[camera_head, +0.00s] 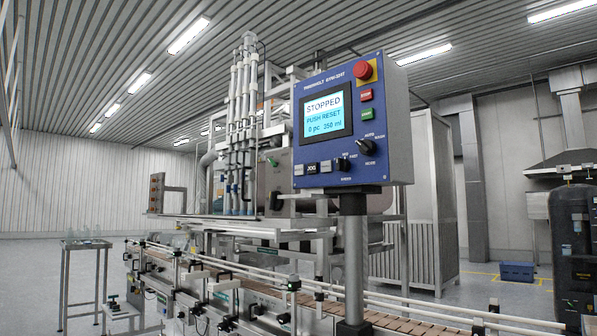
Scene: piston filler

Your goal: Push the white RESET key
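The blue control panel (375,110) stands on a grey post at the right of the filling machine. Its screen (323,115) reads "STOPPED", "PUSH RESET", "0 pc 350 ml". The lettering on the light keys is too small to tell which one is RESET. Neither of my grippers is in view.
The panel also carries a red mushroom button (363,70), a red key (366,95), a green key (367,114) and black rotary knobs (367,146). A railed conveyor (400,315) runs below. A small side table (87,244) stands at left.

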